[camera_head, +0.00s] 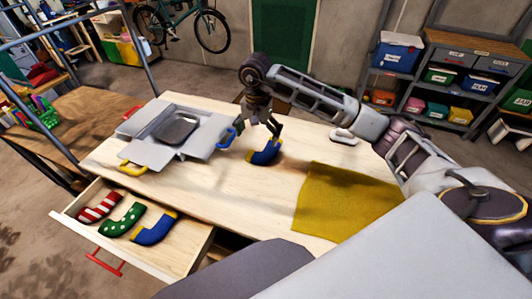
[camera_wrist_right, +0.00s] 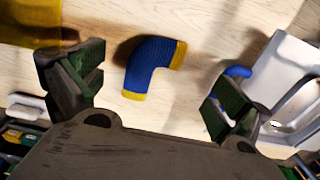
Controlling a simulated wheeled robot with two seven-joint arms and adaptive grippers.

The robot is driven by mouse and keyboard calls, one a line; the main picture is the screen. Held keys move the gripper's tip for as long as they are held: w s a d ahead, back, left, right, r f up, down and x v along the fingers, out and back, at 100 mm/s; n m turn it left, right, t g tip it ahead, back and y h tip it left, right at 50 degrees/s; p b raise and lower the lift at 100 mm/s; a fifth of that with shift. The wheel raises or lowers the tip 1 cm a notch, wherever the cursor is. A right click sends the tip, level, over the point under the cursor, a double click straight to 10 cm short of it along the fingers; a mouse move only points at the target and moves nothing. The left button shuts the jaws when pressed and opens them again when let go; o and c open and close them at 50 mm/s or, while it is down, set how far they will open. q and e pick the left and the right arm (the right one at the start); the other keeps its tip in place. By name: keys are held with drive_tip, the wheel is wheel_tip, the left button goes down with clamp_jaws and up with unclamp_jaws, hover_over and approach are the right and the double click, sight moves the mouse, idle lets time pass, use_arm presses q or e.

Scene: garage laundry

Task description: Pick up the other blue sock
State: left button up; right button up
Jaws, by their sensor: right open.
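A blue sock with yellow ends (camera_head: 264,153) lies on the wooden table top. It also shows between my open fingers in the right wrist view (camera_wrist_right: 150,65), lying flat and clear of both fingers. My right gripper (camera_head: 262,133) is open and empty, above and just behind the sock; it shows in the right wrist view too (camera_wrist_right: 150,95). Another blue sock with yellow ends (camera_head: 154,229) lies in the open drawer (camera_head: 180,253). Beside it lie a green sock with white dots (camera_head: 121,219) and a red and white striped sock (camera_head: 100,207). My left gripper is not in view.
A grey box with opened flaps (camera_head: 177,129) stands left of the sock, with blue, yellow and red handles around it. A mustard cloth (camera_head: 345,200) lies to the right. A white-handled object (camera_head: 343,136) sits at the back edge. The table between sock and drawer is clear.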

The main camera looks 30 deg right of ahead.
hover_over(258, 158)
wheel_tip(258, 158, down, 4)
drive_tip(key=shift+d+f, duration=0.1)
drive_tip(key=shift+d, duration=0.05)
drive_tip(key=shift+w+f, duration=0.1)
drive_tip(key=shift+f, duration=0.45)
drive_tip(key=shift+f+p, duration=0.35)
drive_tip(key=shift+f, duration=0.3)
drive_tip(key=shift+a+f, duration=0.2)
drive_tip(key=shift+f, duration=1)
drive_tip(key=shift+f+p, duration=0.3)
drive_tip(key=shift+f, duration=0.45)
drive_tip(key=shift+c, duration=0.6)
drive_tip(key=c, duration=0.8)
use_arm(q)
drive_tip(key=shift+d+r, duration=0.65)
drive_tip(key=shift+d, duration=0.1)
